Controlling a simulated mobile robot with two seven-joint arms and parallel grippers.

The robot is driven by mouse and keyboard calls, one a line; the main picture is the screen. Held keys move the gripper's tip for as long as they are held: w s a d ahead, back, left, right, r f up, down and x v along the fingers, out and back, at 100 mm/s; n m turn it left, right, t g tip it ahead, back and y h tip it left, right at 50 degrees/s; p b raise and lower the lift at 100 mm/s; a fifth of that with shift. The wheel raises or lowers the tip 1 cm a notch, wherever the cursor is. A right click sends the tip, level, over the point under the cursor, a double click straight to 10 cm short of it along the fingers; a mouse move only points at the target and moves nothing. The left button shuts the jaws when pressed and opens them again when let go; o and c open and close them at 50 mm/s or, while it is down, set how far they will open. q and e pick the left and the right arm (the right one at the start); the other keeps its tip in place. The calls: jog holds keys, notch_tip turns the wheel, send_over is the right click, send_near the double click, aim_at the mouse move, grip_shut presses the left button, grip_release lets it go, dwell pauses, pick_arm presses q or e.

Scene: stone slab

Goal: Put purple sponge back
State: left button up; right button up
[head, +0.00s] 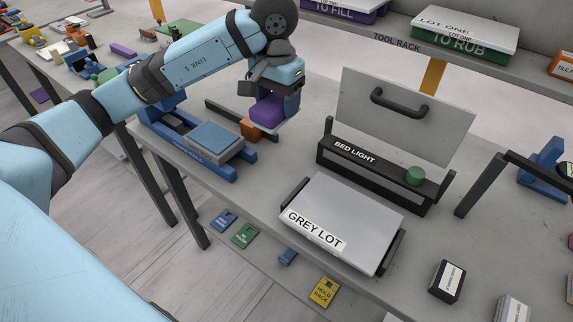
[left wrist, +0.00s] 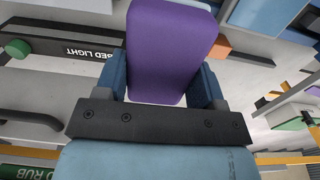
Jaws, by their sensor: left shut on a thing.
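A purple sponge (head: 267,111) hangs below my left gripper (head: 270,97) in the head view. My left gripper is shut on it, above the slab behind the blue stand. In the left wrist view the sponge (left wrist: 170,50) fills the upper middle, between the two dark blue fingers (left wrist: 165,85). An orange block (head: 250,129) lies just left of and below the sponge in the head view, and I cannot tell whether they touch. My right gripper is not in view.
A blue stand (head: 185,155) with a grey and blue block is left. A black BED LIGHT holder (head: 375,172) with a green knob and a GREY LOT panel (head: 340,222) are right. The TOOL RACK shelf (head: 400,42) with labelled boxes runs behind. Tags (head: 245,235) lie in front, lower down.

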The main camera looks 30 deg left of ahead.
pick_arm(q)
jog(key=shift+a+f, duration=0.1)
jog(key=shift+a, duration=0.1)
send_over(277, 176)
notch_tip(277, 176, down, 5)
notch_tip(277, 176, down, 10)
jog(key=shift+s+r, duration=0.1)
jog(key=shift+r, duration=0.1)
jog(key=shift+f+b, duration=0.3)
jog(key=shift+f, duration=1.95)
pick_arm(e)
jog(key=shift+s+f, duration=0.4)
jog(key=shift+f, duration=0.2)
pick_arm(q)
jog(key=shift+f, duration=0.15)
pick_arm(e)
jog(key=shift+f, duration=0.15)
pick_arm(q)
jog(key=shift+f+b, duration=0.15)
jog(key=shift+b, duration=0.2)
jog(key=o, duration=0.9)
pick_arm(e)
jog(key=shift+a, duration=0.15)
pick_arm(q)
jog(key=shift+d+r, duration=0.1)
jog(key=shift+r, duration=0.15)
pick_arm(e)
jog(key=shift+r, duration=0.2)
